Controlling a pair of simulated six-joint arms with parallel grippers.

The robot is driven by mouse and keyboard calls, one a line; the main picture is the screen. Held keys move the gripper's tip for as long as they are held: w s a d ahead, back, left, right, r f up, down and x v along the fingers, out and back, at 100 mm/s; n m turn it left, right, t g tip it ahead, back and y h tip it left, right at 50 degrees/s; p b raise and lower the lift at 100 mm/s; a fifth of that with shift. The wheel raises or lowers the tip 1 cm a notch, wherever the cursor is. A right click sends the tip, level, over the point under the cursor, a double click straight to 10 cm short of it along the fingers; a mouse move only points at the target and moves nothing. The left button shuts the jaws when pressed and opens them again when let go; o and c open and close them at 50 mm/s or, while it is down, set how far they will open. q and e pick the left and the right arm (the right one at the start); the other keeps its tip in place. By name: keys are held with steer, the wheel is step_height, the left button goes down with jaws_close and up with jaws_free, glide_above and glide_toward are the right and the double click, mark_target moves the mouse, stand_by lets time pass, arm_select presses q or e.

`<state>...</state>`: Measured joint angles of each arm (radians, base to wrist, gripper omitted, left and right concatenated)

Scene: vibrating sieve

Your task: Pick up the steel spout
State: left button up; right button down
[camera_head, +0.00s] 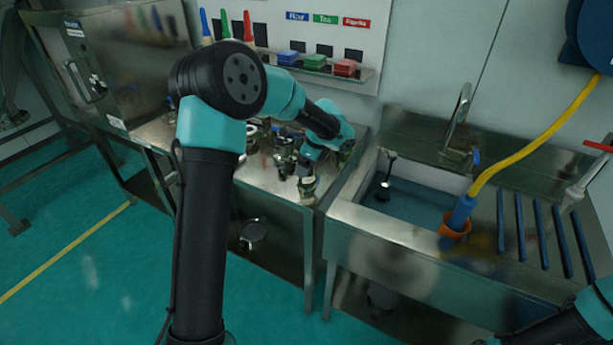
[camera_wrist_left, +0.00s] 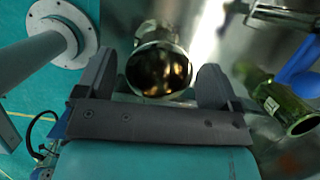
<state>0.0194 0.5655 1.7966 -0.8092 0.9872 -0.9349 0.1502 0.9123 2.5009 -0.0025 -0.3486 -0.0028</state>
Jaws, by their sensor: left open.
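A shiny steel cylinder with a dark round opening, which I take for the steel spout, (camera_wrist_left: 160,62) stands at the top middle of the left wrist view. In the head view, a small metallic piece near the front edge of the steel bench (camera_head: 308,187) seems to be the same thing. My left gripper (camera_wrist_left: 155,85) is open, its two dark fingers on either side of the spout's opening. I cannot tell whether either finger touches it. In the head view, the left gripper (camera_head: 286,154) is small and dark among the bench clutter. My right gripper is out of view.
A green bottle-like piece (camera_wrist_left: 290,110) lies right of the fingers in the wrist view, beside a blue part (camera_wrist_left: 300,65). A sink (camera_head: 410,205) with a yellow hose (camera_head: 540,130) is right of the bench. A shelf (camera_head: 325,72) with colored blocks hangs behind.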

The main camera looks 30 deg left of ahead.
arm_select(q)
steer(key=x, duration=0.3)
steer(key=shift+f, duration=0.2)
steer(key=c, duration=1.3)
steer(key=shift+o, duration=0.2)
steer(key=shift+r, duration=0.1)
steer(key=shift+r, duration=1.6)
steer(key=shift+s+d+r, duration=0.15)
steer(key=shift+s+r, duration=0.05)
steer(key=shift+s, duration=0.05)
steer(key=s+d+r, duration=0.1)
steer(key=s+d, duration=0.7)
steer(key=s, duration=0.5)
